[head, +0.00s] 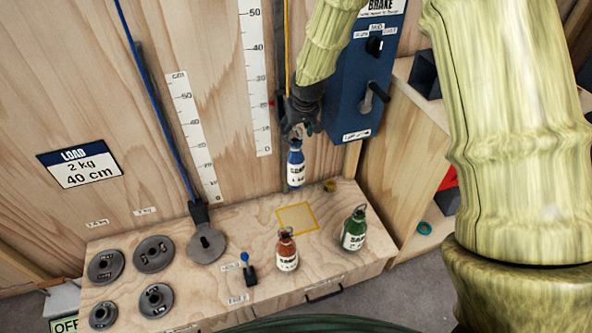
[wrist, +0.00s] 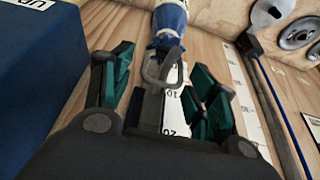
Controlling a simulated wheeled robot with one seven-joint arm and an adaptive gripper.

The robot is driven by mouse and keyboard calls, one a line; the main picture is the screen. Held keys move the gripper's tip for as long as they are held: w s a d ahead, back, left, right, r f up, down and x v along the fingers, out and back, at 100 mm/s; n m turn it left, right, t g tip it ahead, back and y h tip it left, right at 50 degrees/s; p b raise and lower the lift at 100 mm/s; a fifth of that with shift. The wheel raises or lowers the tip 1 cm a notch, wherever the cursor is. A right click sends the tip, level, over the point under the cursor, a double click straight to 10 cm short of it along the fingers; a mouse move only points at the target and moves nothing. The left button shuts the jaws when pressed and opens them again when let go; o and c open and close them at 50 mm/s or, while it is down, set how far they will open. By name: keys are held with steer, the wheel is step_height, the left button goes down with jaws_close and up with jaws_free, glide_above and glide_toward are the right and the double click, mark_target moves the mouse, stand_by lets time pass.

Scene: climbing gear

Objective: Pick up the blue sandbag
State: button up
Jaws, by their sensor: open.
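The blue sandbag (head: 296,170) has a white label and is upright at the back of the wooden bench, just below my gripper (head: 298,130). I cannot tell whether it touches the bench top. In the wrist view the sandbag (wrist: 170,22) lies just beyond my fingertips, its lower part cut off by the frame. Its grey metal clip (wrist: 163,72) sits between my open green-padded fingers (wrist: 160,68), with gaps showing on both sides.
An orange-brown sandbag (head: 287,252) and a green sandbag (head: 354,230) stand on the bench (head: 225,277) near a yellow-outlined square (head: 297,218). Several grey weight discs (head: 153,254) lie to the left. The blue brake box (head: 362,80) is right of my gripper.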

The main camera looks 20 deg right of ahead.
mark_target(294, 139)
steer(key=shift+x, duration=2.75)
steer(key=shift+s+a, duration=0.1)
jaws_close()
